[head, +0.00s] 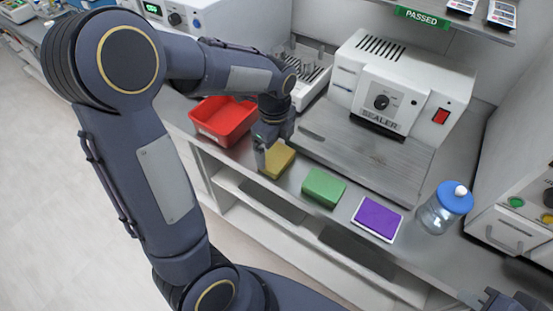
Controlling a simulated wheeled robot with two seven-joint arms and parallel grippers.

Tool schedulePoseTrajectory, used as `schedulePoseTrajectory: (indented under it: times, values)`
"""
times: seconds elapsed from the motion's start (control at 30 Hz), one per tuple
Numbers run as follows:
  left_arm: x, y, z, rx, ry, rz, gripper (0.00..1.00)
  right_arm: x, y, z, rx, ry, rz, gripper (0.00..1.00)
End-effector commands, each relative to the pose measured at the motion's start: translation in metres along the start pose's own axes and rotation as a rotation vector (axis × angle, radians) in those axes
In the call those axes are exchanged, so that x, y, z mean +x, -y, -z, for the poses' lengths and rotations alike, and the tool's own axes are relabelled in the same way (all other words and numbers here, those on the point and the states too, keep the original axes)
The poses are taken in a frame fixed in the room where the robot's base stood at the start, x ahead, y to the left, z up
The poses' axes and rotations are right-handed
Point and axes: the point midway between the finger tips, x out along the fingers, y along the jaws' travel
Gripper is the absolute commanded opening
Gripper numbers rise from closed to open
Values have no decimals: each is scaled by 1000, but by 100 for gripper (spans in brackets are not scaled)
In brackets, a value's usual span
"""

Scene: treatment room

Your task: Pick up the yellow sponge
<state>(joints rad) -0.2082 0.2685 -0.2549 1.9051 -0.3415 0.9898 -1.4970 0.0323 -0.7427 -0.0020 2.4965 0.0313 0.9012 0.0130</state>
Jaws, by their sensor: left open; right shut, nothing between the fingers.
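The yellow sponge (279,161) lies on the counter near its front edge, right of the red bin. My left gripper (266,150) is open and points down at the sponge's left side. One finger shows beside the sponge's left end; I cannot tell whether it touches. The sponge's far side is partly hidden by the gripper. My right gripper (497,300) shows only in part at the bottom right corner, shut and empty, far from the sponge.
A red bin (224,120) stands left of the sponge. A green block (323,187), a purple pad (378,219) and a blue-lidded jar (442,208) sit to the right. The sealer (402,87) stands behind, its metal plate (370,155) close to the sponge.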

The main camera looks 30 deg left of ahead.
Motion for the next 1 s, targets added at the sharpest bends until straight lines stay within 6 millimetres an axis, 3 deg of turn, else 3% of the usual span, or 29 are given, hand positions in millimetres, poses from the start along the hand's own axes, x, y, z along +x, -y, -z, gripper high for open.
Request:
schedulePoseTrajectory:
  times: [0.2, 0.47, 0.7, 1.0]
  values:
    - [28, -1, 0, 0, -1, -4, 92, -1, 1, 1, 0, 0, 0, 0]
    - [31, -1, 0, -1, -2, 0, 92, -1, 0, 1, 0, 0, 0, 0]
    - [31, -1, 0, -2, -2, 0, 64, -1, 0, 1, 0, 0, 0, 0]
    - [30, -1, 0, -2, -2, 0, 61, -1, 1, 1, 0, 0, 0, 0]
